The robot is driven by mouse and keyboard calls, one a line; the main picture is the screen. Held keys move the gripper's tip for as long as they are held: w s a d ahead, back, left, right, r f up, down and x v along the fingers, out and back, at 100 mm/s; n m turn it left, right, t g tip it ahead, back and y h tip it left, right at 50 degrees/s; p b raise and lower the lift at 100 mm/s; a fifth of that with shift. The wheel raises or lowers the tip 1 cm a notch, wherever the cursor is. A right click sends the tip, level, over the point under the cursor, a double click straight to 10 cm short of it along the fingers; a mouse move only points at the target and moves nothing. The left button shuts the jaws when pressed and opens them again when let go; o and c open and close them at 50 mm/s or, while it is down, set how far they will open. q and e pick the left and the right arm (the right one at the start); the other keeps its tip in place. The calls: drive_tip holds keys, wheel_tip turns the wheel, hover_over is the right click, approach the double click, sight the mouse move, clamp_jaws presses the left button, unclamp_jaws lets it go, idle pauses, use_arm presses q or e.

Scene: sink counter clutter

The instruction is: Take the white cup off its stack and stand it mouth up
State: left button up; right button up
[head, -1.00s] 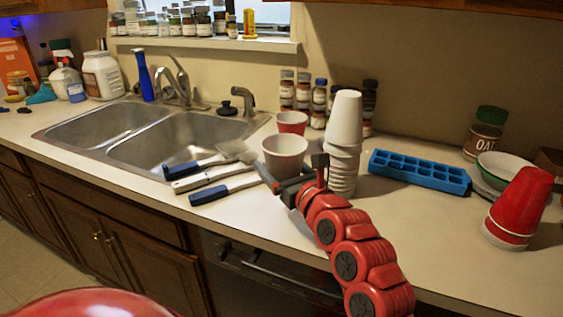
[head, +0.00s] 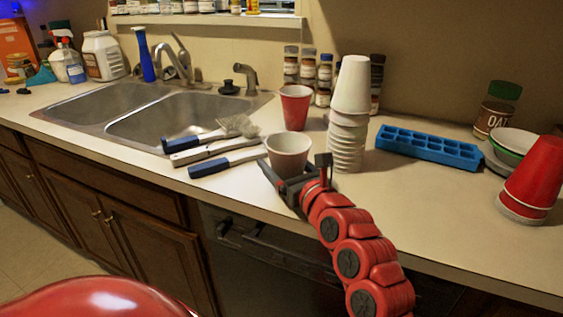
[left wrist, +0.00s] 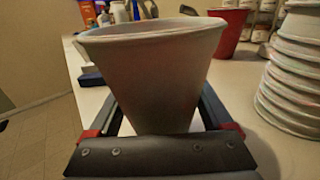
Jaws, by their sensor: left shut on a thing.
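My left gripper (head: 290,180) is shut on a white cup (head: 288,150). The cup is upright, mouth up, near the counter's front edge; in the left wrist view the white cup (left wrist: 155,75) stands between the two fingers. Its base is hidden by the gripper, so I cannot tell whether it touches the counter. A tall stack of white cups (head: 347,140) stands to the right, apart from the held cup, with an upside-down cup on top. The stack also shows at the right of the left wrist view (left wrist: 292,85). My right gripper is not in view.
A red cup (head: 295,107) stands behind the held cup. Brush and blue-handled tools (head: 225,163) lie to the left, beside the sink (head: 175,115). A blue tray (head: 428,147), bowls (head: 515,143) and red cups (head: 535,172) are at right. Counter in front of the tray is clear.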

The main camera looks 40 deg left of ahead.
use_arm(q)
drive_tip(key=shift+f+b, duration=0.45)
drive_tip(key=shift+f, duration=0.05)
idle(0.3)
drive_tip(key=o, duration=1.1)
drive_tip(key=v, duration=1.7)
drive_tip(key=shift+d, duration=0.25)
